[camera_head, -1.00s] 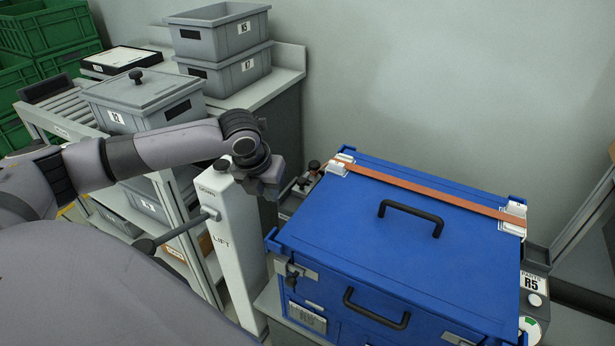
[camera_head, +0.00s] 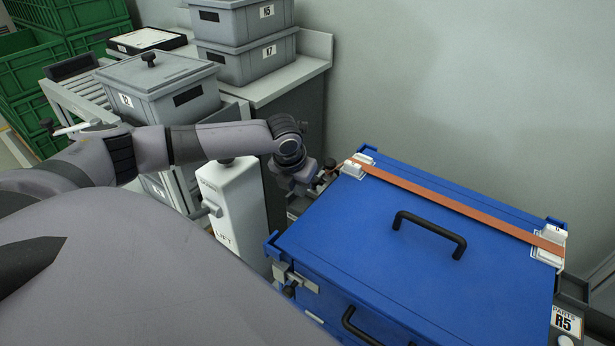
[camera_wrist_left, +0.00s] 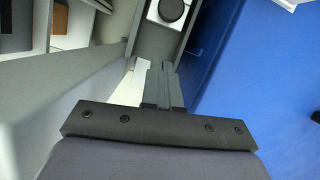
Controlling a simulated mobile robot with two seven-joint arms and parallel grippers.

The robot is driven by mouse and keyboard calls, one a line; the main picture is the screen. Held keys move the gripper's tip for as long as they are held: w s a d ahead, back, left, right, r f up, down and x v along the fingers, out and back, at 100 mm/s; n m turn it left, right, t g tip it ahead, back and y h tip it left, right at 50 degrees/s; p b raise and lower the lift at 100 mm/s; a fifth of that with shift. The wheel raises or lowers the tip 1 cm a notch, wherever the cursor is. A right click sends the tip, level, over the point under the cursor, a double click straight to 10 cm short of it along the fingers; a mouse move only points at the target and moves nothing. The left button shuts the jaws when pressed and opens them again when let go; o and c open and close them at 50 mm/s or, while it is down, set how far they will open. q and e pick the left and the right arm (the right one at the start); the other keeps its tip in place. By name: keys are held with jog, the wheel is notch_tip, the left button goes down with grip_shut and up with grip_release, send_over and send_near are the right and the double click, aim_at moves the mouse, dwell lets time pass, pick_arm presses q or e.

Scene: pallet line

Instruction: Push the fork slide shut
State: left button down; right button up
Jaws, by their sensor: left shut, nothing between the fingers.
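My left gripper (camera_head: 303,186) is shut and empty, low between the white lift post and the blue case (camera_head: 400,245). In the left wrist view its closed fingers (camera_wrist_left: 162,72) point at a grey channel (camera_wrist_left: 155,42) running beside the blue case. A white block with a round black knob (camera_wrist_left: 171,10) sits in that channel, apart from the fingertips. In the head view a small fitting with a dark knob (camera_head: 330,164) shows just past the gripper, partly hidden by it. I cannot tell for sure which part is the fork slide. My right gripper is not in view.
The white lift post (camera_head: 232,200) stands close to the left of my gripper. An orange strap (camera_head: 450,205) crosses the case top. Grey bins (camera_head: 245,62) sit on a bench behind, with a lidded bin (camera_head: 160,90) on rollers. Green crates (camera_head: 70,40) stand far left.

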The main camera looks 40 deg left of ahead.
pick_arm(q)
jog(key=shift+w+a+f, duration=0.15)
jog(key=shift+w, duration=0.4)
jog(key=shift+w+a+f, duration=0.1)
jog(key=shift+w, duration=0.4)
jog(key=shift+w+a+f, duration=0.1)
jog(key=shift+w+a, duration=0.15)
jog(key=shift+w, duration=0.65)
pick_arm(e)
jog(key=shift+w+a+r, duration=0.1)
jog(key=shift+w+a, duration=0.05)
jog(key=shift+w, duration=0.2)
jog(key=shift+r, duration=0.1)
